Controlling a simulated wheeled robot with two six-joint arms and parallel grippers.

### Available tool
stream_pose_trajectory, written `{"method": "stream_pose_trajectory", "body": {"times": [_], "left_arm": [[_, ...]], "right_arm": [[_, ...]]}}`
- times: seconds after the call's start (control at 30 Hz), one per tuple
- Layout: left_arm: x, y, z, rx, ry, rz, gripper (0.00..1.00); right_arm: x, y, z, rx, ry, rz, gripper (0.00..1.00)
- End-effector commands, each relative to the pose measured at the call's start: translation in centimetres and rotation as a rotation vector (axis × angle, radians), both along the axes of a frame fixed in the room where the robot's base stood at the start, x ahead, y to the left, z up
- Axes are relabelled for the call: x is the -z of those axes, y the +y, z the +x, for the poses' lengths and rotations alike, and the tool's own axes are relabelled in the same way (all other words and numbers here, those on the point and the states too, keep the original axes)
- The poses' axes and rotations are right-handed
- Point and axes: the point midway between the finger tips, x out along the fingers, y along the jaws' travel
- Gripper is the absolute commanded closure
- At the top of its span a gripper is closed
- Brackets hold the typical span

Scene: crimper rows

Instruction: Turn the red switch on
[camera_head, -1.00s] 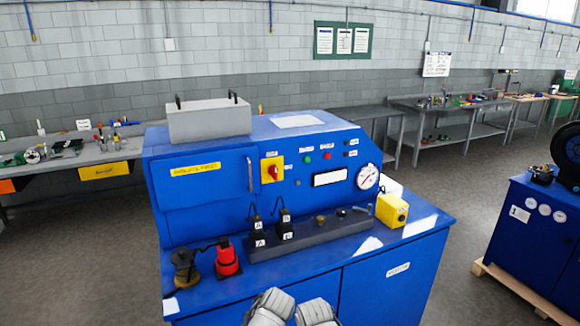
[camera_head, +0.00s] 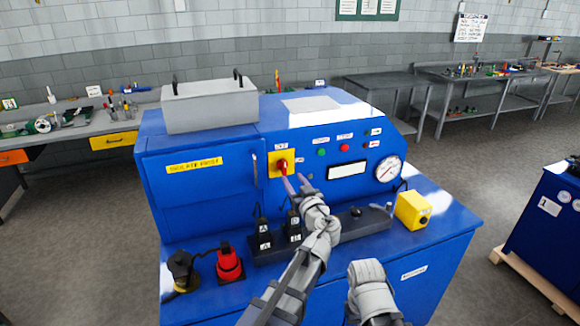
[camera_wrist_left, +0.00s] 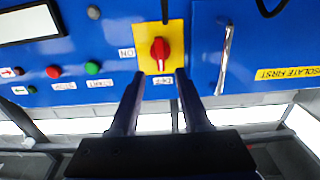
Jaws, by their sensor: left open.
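The red rotary switch (camera_head: 282,167) sits on a yellow plate (camera_head: 274,172) on the front of the blue machine. The red switch (camera_wrist_left: 160,48) also shows in the left wrist view, with its grip ridge upright in that picture. Small labels stand at one side and one end of the plate; their lettering is hard to read. My left gripper (camera_head: 296,184) is open and empty, close in front of the switch and slightly below and right of it in the head view. In the wrist view its fingertips (camera_wrist_left: 159,77) straddle the switch's line without touching it. My right gripper is not seen.
Green (camera_head: 321,152) and red (camera_head: 344,148) buttons, a display window (camera_head: 347,170) and a gauge (camera_head: 388,168) lie right of the switch. A silver handle (camera_head: 254,170) is at its left. Black blocks (camera_head: 263,238) stand on the ledge below; a yellow box (camera_head: 413,210) is at the right.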

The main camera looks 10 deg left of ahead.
Motion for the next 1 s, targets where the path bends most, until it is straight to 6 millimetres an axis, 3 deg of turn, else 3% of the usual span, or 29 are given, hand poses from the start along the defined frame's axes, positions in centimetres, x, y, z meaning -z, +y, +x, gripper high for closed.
{"method": "stream_pose_trajectory", "body": {"times": [0.3, 0.5, 0.9, 1.0], "left_arm": [[0.0, 2.6, 4.1, -0.003, 0.001, 0.0, 0.53], [0.0, 3.8, 5.7, -0.002, 0.002, 0.0, 0.53], [0.0, 4.2, 6.1, -0.001, 0.002, 0.0, 0.53], [0.0, 4.2, 6.1, -0.001, 0.002, 0.0, 0.64]], "right_arm": [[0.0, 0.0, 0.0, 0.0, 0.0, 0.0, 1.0], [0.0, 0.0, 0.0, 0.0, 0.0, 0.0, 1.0], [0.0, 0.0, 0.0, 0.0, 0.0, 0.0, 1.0], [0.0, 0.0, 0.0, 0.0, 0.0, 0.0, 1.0]]}}
